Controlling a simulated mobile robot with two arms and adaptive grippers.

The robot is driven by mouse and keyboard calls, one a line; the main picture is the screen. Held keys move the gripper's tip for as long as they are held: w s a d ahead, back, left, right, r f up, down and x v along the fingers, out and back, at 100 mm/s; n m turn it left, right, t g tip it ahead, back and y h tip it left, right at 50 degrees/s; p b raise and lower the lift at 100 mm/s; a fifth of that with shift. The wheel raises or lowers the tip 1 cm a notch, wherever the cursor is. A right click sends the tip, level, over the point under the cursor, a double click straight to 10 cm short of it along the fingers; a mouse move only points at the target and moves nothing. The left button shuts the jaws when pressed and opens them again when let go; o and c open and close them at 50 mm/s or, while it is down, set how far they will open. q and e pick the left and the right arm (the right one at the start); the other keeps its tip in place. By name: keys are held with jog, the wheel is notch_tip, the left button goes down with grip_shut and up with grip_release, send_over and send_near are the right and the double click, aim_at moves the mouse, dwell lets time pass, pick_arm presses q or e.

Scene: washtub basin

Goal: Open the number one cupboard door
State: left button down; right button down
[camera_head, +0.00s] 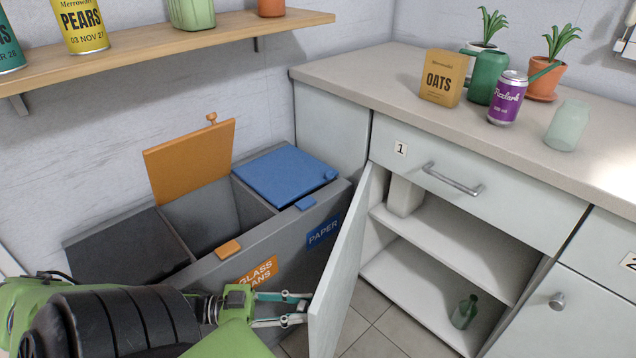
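The number one cupboard is the white unit under the counter, with a "1" label (400,149) on its drawer front (470,185). Its door (345,270) is hinged at the left and stands swung wide open toward me. Its outer face and knob are hidden. The shelf (460,250) and a green bottle (464,312) show inside. My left gripper (304,307) is at the left of the door, on its outer side, close to the free edge. Its two fingers are apart with nothing seen between them. Whether they touch the door is unclear. My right gripper is not in view.
A grey recycling bin (270,236) with a raised orange lid (190,160) and shut blue lid (285,174) stands left of the door. An oats box (441,78), a purple can (508,98) and plants stand on the counter (380,75). A second cupboard (560,325) is at right.

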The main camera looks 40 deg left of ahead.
pick_arm(q)
jog(key=shift+a, duration=0.7)
jog(key=c, duration=1.7)
grip_release()
jog(key=shift+r, duration=5)
